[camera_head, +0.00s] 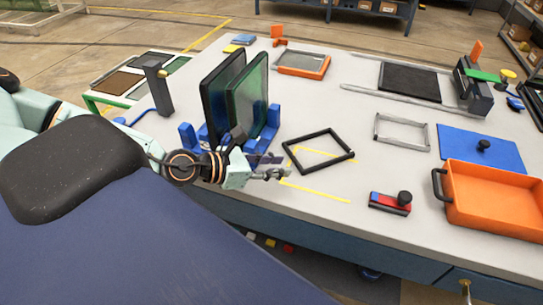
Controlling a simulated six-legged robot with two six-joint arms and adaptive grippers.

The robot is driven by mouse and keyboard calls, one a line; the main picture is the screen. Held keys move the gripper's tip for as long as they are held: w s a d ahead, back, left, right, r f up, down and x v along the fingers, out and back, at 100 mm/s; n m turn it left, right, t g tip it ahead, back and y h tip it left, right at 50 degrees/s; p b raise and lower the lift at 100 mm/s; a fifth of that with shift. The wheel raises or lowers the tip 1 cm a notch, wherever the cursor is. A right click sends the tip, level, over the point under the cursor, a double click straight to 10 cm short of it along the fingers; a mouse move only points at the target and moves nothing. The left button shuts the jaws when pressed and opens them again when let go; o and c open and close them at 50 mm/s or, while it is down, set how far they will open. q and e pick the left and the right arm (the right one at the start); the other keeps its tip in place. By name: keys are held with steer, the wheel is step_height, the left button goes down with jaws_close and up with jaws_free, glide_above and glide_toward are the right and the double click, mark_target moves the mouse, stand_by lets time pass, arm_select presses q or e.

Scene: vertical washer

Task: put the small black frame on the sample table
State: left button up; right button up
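The small black frame (347,156) is an empty dark square that lies flat on the white table (330,95), partly over yellow corner markings. My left gripper (282,173) is just left of and in front of the frame, near the table's front edge, with a visible gap to it. Its fingers are small in the view, so whether they are open or shut is unclear; nothing shows held in it. My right gripper is out of view. I cannot tell which surface is called the sample table.
Two upright dark-framed panels (247,98) stand in a blue rack (188,136) behind my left gripper. To the right are a grey frame (403,144), a red-and-blue block with a black knob (390,203), a blue plate (460,142) and an orange tray (496,223).

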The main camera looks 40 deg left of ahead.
arm_select(q)
steer(key=shift+s+a+r+p, duration=0.15)
steer(key=shift+s+a+p, duration=0.1)
steer(key=shift+s+p, duration=0.2)
